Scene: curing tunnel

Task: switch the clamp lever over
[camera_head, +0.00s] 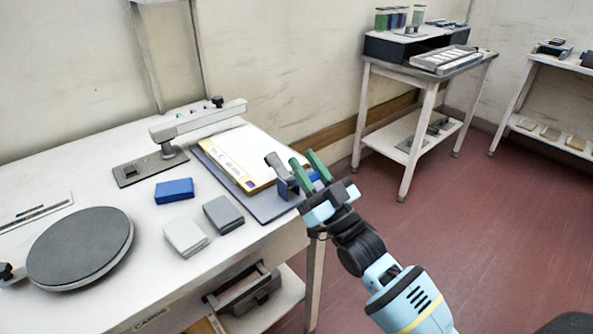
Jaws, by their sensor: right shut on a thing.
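A grey clamp (287,187) stands at the right edge of the white table, by the clipboard-like grey board. Its upper grey part (274,161) sticks up to the left of my fingers. My right gripper (302,158), with green fingers, reaches in from the lower right and is at the clamp. It is shut on what appears to be the clamp lever (325,174), of which a small blue part shows by the fingers. The fingers hide most of the lever, so its exact angle cannot be told. My left gripper is out of view.
A yellow-edged pad (238,158) lies on the grey board (268,207) beside the clamp. A press with a long arm (197,121), a blue block (174,190), grey blocks (223,214) and a round plate (80,247) are farther left. Floor right of the table is clear.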

